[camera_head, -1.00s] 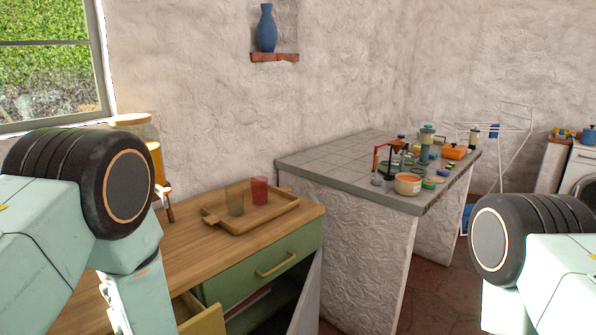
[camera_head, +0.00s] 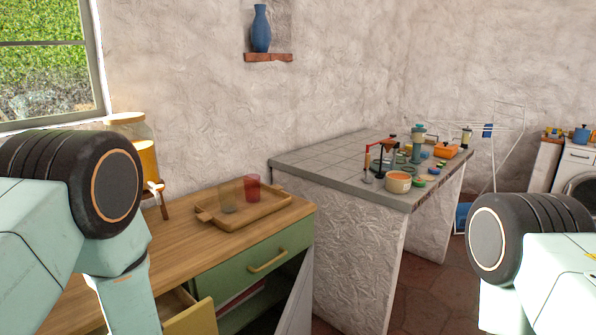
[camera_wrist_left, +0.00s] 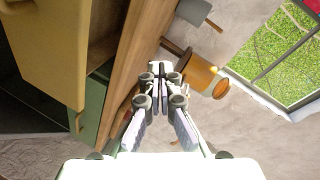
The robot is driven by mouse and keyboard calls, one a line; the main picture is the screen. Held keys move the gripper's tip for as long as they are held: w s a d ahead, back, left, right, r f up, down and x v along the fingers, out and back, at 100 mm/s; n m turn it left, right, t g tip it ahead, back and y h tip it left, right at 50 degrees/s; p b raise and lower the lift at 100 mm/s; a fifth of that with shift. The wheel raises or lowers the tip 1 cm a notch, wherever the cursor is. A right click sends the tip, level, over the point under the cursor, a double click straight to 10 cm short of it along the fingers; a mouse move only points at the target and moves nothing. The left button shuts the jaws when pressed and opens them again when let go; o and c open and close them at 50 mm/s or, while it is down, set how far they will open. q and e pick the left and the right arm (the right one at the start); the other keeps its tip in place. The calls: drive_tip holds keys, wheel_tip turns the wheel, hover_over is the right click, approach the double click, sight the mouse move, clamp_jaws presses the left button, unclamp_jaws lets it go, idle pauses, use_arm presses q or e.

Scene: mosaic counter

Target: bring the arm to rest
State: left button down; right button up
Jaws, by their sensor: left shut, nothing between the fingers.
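My left arm (camera_head: 120,285) comes in from the left in the head view and bends down at the wooden cabinet's near side. Its gripper is out of the head view. The left wrist view shows my left gripper (camera_wrist_left: 160,72) shut and empty, with the wooden counter edge and the amber drink dispenser (camera_wrist_left: 205,76) beyond it. I cannot tell how far the fingers are from the counter. My right arm (camera_head: 530,245) shows at the lower right of the head view. Its gripper is not in view.
A wooden tray (camera_head: 276,212) holds a clear glass (camera_head: 228,198) and a red glass (camera_head: 252,188) on the counter. A yellow drawer (camera_head: 196,318) stands open below. The tiled counter (camera_head: 310,163) carries jars and small items. The dispenser (camera_head: 148,160) stands near my left arm.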

use_arm(q)
drive_tip(key=s+d+f+n+g+h+b, duration=0.25)
drive_tip(key=s+d+f+g+h, duration=0.2)
drive_tip(key=s+f, duration=0.6)
drive_tip(key=s+d+f+n+g+h+b, duration=0.25)
drive_tip(key=s+d+f+h, duration=0.2)
drive_tip(key=s+f, duration=0.6)
drive_tip(key=s+d+f+g+b, duration=0.1)
drive_tip(key=s+f+g+b, duration=0.1)
drive_tip(key=s, duration=0.5)
drive_tip(key=s+d+f+g+b, duration=0.1)
drive_tip(key=s+f+g+b, duration=0.1)
drive_tip(key=s, duration=0.5)
wheel_tip(320, 180, down, 2)
drive_tip(key=shift+d+f+h+b, duration=0.2)
drive_tip(key=shift+d+h+b, duration=0.2)
drive_tip(key=shift+b, duration=0.05)
drive_tip(key=shift+s+r, duration=0.1)
